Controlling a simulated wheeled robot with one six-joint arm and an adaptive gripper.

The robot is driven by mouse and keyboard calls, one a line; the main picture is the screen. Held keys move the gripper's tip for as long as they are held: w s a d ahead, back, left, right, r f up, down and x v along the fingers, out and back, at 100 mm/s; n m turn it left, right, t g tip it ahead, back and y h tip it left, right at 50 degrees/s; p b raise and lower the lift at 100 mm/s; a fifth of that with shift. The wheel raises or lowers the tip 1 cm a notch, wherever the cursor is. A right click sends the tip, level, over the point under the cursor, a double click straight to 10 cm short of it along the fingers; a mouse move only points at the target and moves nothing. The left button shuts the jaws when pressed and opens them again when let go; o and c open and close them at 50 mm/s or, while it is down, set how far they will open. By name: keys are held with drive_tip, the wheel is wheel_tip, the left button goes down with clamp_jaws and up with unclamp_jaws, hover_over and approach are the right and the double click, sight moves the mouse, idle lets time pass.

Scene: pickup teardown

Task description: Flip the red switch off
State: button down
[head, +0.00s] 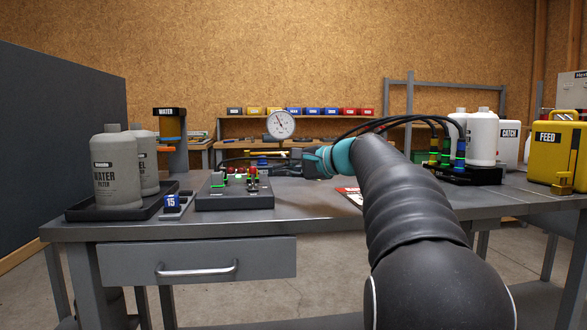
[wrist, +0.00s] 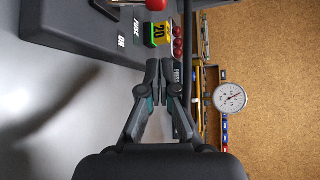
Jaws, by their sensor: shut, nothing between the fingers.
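A dark grey control box (head: 234,201) stands on the workbench with red-topped parts (head: 252,173) on its upper face; I cannot tell at this size which one is the red switch. In the wrist view the box (wrist: 75,25) fills the upper left, with "FUSE" and "ON" labels. A round red knob (wrist: 157,4) is cut by the top edge. A yellow-green block marked 20 (wrist: 158,34) sits close ahead of the fingertips. My gripper (wrist: 165,68) is shut and empty, beside the box at its right in the head view, apart from the red knob.
A pressure gauge (head: 280,125) stands behind the box. Black hoses (head: 400,119), white bottles (head: 483,138) and a yellow FEED container (head: 553,155) are at right.

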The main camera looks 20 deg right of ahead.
sight(267, 186)
drive_tip(key=x, duration=0.4)
drive_tip(key=shift+w+a, duration=0.1)
drive_tip(key=shift+w, duration=0.05)
drive_tip(key=shift+s+a+r, duration=0.15)
drive_tip(key=shift+s+a, duration=0.2)
drive_tip(key=shift+s, duration=0.1)
drive_tip(key=shift+s+a+r, duration=0.2)
drive_tip(key=shift+s+a, duration=0.15)
drive_tip(key=shift+s, duration=0.1)
drive_tip(key=shift+s+a+r, duration=0.25)
drive_tip(key=shift+s+a, duration=0.3)
drive_tip(key=shift+a, duration=0.05)
